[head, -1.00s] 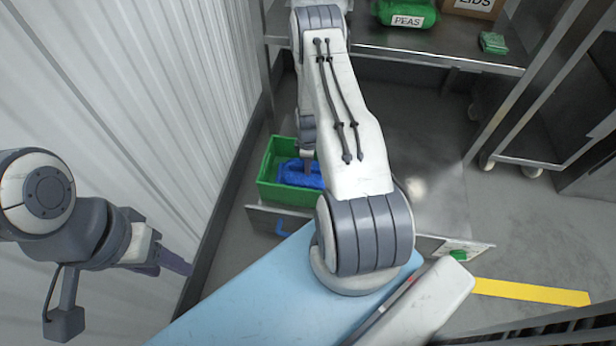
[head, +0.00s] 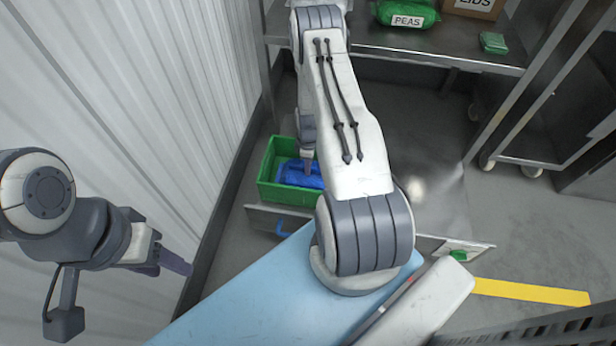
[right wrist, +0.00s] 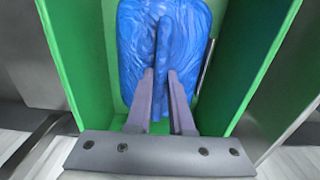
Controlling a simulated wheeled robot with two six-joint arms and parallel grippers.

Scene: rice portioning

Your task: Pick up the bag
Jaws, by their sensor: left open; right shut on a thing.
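The blue bag (head: 298,175) lies in a green crate (head: 268,168) left of centre in the head view, partly hidden by my right arm. The bag also fills the upper middle of the right wrist view (right wrist: 140,60). My right gripper (right wrist: 161,85) points down into the crate, shut on a raised fold of the bag between its two fingers. In the head view its tip shows at the bag (head: 307,165). The bag still lies low between the crate walls. My left gripper (head: 172,262) is open and empty, out at the left by the wall.
The green crate walls (right wrist: 75,60) stand close on both sides of my right gripper. A metal shelf (head: 440,50) at the back holds a green PEAS bag (head: 405,13), a cardboard box (head: 472,8) and a small green packet (head: 493,42). A corrugated wall (head: 150,90) runs along the left.

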